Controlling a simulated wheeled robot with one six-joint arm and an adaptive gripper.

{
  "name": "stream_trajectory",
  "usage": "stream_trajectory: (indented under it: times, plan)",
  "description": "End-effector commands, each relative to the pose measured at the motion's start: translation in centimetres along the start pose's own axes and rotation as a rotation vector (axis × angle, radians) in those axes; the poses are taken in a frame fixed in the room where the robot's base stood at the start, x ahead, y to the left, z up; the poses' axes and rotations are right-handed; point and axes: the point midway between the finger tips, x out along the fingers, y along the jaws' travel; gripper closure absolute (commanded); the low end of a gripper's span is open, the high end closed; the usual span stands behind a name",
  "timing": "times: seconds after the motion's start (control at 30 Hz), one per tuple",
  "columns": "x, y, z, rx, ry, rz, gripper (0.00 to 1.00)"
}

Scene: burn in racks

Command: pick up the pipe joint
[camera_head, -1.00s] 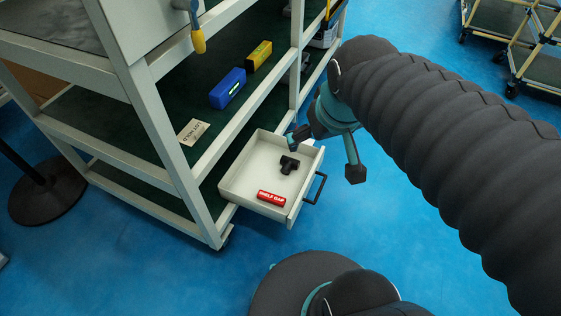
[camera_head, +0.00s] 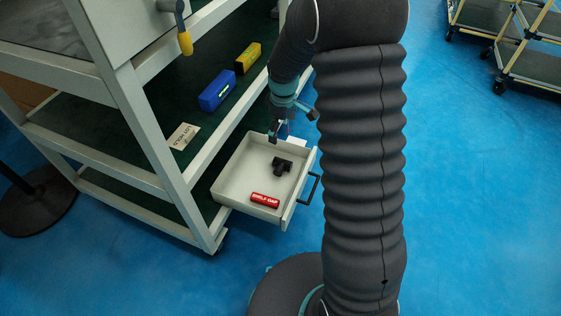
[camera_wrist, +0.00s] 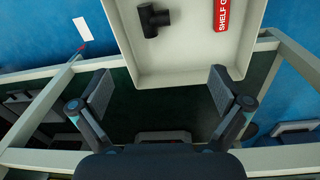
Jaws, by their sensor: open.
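The pipe joint (camera_head: 281,166) is a black T-shaped piece lying in the open white drawer (camera_head: 233,183). In the wrist view the pipe joint (camera_wrist: 153,19) is near the top, beyond my fingertips. My gripper (camera_head: 280,132) is above the back edge of the drawer, apart from the pipe joint. The wrist view shows my gripper (camera_wrist: 160,88) open and empty, its two fingers wide apart. The drawer (camera_wrist: 180,77) also shows there with its near wall just past the fingertips.
A red "SHELF GAP" block (camera_head: 264,200) lies in the drawer near its front. The drawer's dark handle (camera_head: 314,188) sticks out to the right. The rack shelf above holds a blue box (camera_head: 221,89), a yellow box (camera_head: 248,58) and a card (camera_head: 184,136).

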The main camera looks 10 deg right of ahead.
Motion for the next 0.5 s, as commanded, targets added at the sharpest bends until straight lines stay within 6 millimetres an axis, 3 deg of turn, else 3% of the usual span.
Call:
stream_trajectory:
  times: [0.03, 0.2, 0.5]
  plan:
    - [1.9, 0.4, -0.3, -0.025, -0.013, -0.015, 0.0]
    - [6.1, 1.1, -0.9, -0.099, -0.035, -0.042, 0.0]
    - [9.8, 1.2, -1.0, -0.133, -0.045, -0.056, 0.0]
